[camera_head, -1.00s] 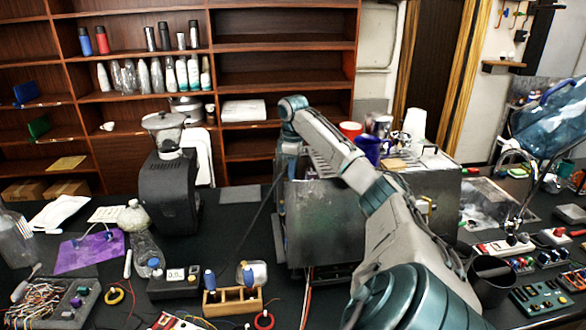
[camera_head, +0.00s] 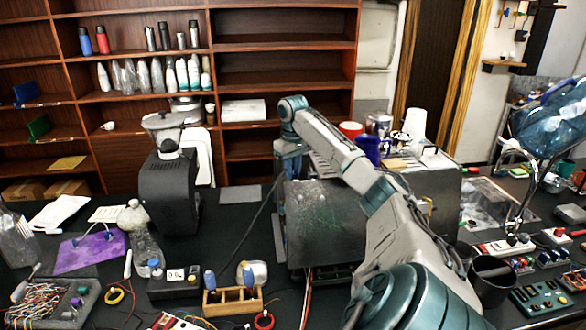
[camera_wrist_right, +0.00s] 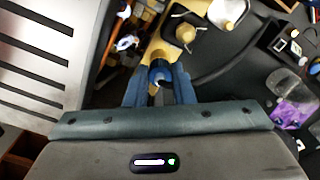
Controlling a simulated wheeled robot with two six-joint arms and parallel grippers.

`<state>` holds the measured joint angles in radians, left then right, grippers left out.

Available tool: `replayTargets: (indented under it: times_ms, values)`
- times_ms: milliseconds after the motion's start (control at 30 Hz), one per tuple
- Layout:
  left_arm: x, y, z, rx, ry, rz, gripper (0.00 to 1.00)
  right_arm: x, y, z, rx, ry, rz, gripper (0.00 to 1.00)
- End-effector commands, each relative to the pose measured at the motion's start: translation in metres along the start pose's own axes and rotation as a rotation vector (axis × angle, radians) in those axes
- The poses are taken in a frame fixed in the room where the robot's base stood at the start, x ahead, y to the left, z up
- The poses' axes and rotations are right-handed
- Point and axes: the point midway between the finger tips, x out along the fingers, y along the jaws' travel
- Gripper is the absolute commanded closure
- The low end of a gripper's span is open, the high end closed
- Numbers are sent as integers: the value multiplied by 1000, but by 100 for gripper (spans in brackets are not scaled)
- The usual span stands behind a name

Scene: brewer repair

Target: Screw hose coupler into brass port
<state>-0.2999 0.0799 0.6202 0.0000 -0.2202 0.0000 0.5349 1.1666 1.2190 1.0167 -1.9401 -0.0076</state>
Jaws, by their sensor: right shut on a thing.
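My right gripper (camera_head: 288,165) hangs down at the left side of the steel brewer (camera_head: 322,215), with my arm reaching across the brewer's front. In the right wrist view its blue fingers (camera_wrist_right: 160,88) are shut on a small blue round part with a metallic ring, which I take for the hose coupler (camera_wrist_right: 158,72). A dark hose (camera_wrist_right: 215,72) curves away beside the fingers, and it also shows in the head view (camera_head: 255,229). My left gripper is out of view.
A black grinder (camera_head: 168,195) stands left of the brewer. Cups and a blue pitcher (camera_head: 367,146) stand on top of the brewer. A wooden tool rack (camera_head: 232,301) and a black display box (camera_head: 174,286) lie in front. A dark cup (camera_head: 492,283) stands at the right.

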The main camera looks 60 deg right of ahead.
Motion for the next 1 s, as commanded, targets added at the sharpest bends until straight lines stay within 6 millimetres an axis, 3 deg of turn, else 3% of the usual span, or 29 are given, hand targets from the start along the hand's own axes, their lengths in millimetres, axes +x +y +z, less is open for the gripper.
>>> replayTargets:
  times_ms: [267, 300, 400, 633, 733, 1000]
  values:
    - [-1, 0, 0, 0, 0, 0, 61, -4, 1, -1, 45, 8, 4, 100]
    - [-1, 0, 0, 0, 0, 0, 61, -4, 1, -1, 44, 8, 4, 74]
    - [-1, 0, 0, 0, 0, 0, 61, -4, 1, -1, 44, 7, 4, 54]
    - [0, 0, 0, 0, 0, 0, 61, -2, 1, 0, 42, 4, 2, 51]
    - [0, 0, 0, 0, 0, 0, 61, -2, 0, 0, 42, 3, 2, 34]
    - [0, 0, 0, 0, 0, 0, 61, -1, 0, 0, 41, 2, 2, 34]
